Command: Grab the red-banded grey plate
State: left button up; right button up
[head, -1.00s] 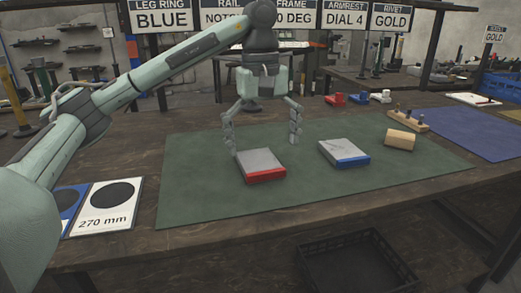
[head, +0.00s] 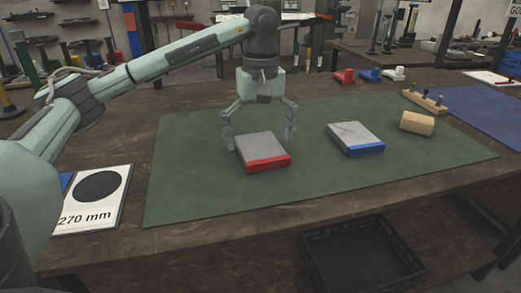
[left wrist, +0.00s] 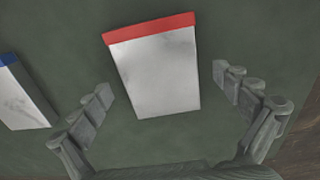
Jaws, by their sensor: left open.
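The red-banded grey plate (head: 261,147) lies flat on the green mat (head: 195,195), its red band on the near edge in the head view. In the left wrist view the plate (left wrist: 155,72) lies ahead of and between the two fingers, its red band at the top. My left gripper (head: 260,138) is open above the plate's far end, with a finger toward each side. In the left wrist view the left gripper (left wrist: 163,90) shows no finger touching the plate. My right gripper is not in view.
A blue-banded grey plate (head: 355,138) lies to the right on the mat, also in the left wrist view (left wrist: 22,95). A wooden block (head: 417,123) lies farther right. A black crate (head: 362,258) is below the table's front edge. A 270 mm card (head: 94,198) lies left.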

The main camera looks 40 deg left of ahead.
pick_arm(q)
jog(key=shift+f, duration=0.25)
jog(key=c, duration=1.8)
